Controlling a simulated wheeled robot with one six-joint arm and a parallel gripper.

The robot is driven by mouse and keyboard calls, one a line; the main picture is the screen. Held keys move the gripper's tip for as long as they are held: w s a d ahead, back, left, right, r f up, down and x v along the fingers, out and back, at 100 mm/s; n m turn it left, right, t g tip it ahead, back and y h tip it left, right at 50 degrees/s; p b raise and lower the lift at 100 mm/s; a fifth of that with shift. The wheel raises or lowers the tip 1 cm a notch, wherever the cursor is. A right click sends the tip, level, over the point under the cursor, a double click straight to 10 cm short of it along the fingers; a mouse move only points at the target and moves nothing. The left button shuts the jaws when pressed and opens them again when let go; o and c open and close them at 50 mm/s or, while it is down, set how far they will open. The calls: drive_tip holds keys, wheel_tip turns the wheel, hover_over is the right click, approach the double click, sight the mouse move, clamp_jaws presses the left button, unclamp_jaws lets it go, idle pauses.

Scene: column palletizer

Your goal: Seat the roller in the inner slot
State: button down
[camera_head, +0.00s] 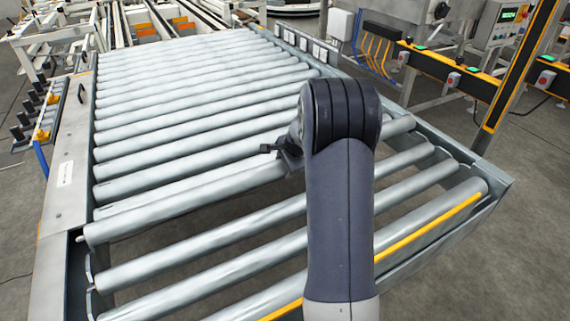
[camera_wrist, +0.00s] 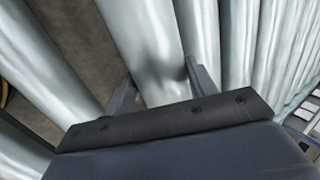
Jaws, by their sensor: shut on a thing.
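The roller (camera_head: 190,200) is a long grey metal cylinder lying across the conveyor frame, roughly in line with its neighbours. My gripper (camera_head: 284,158) is around its middle, partly hidden by my arm. In the wrist view the two fingers of my gripper (camera_wrist: 160,88) are on either side of the roller (camera_wrist: 150,40). The roller's left end, with a short axle pin, shows at the left side rail (camera_head: 58,215). Its right end is partly hidden behind my arm. I cannot tell the inner slot apart or whether the pin ends sit in slots.
Several parallel rollers (camera_head: 185,95) fill the conveyor beyond. More rollers (camera_head: 220,240) lie on the near side, with an open gap between. A yellow strip (camera_head: 430,230) runs along the near edge. A control post (camera_head: 520,65) stands at right.

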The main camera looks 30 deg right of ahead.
drive_tip(key=shift+w+f+b, duration=0.1)
drive_tip(key=shift+f+b, duration=1.35)
drive_tip(key=shift+f, duration=0.8)
